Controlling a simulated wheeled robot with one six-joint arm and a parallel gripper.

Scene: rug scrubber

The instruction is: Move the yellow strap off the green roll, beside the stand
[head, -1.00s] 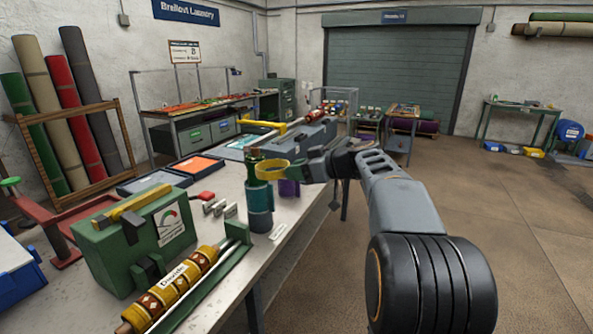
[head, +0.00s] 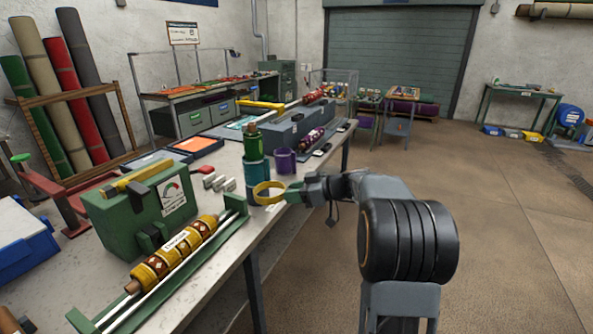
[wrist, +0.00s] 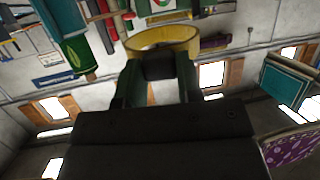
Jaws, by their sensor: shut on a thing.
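The yellow strap (head: 262,200) is a stiff open ring. My gripper (head: 291,194) is shut on its right side and holds it level. The ring also shows in the wrist view (wrist: 130,48) at the tips of my gripper (wrist: 158,68). Whether the strap touches the bench is unclear.
A purple ring (head: 286,160) stands behind the strap. Small grey blocks (head: 219,182) and a green case (head: 130,222) are to the left. A patterned yellow roll (head: 178,250) lies in a green cradle in front. The bench edge is close on the right.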

